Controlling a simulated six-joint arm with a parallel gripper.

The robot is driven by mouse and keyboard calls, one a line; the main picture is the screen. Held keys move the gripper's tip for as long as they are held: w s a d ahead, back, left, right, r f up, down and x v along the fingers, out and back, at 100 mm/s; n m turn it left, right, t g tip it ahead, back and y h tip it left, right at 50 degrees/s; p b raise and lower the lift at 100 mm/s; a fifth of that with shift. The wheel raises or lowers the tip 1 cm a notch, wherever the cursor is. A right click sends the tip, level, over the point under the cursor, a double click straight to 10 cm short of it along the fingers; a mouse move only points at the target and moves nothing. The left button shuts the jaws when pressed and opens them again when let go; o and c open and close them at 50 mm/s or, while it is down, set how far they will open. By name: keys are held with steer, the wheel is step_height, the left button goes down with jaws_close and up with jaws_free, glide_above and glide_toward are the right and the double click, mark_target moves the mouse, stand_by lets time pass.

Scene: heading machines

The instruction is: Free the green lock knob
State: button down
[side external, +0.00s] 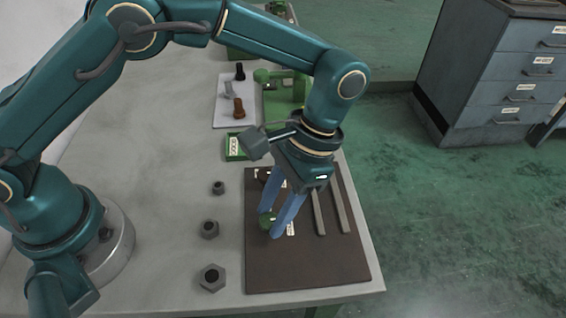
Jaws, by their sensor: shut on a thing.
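The green lock knob (266,219) is a small rounded green piece at the left part of a dark brown board (310,272). My gripper (270,224) comes down over the board from above, its two long blue fingers slanting down to the left. The fingertips are shut on the green knob, one on each side of it. Part of the knob is hidden by the fingers, and what it sits on cannot be made out.
Two grey bars (343,212) lie on the board right of my gripper. Several dark hex nuts (211,277) stand left of the board. Behind are a green labelled box (235,147), a white tray with bolts (223,117) and a green fixture (299,88). A grey drawer cabinet (500,75) stands beyond the table.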

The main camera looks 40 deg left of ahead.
steer(key=c, duration=0.5)
jaws_free()
steer(key=shift+v, duration=2.6)
steer(key=shift+a, duration=0.1)
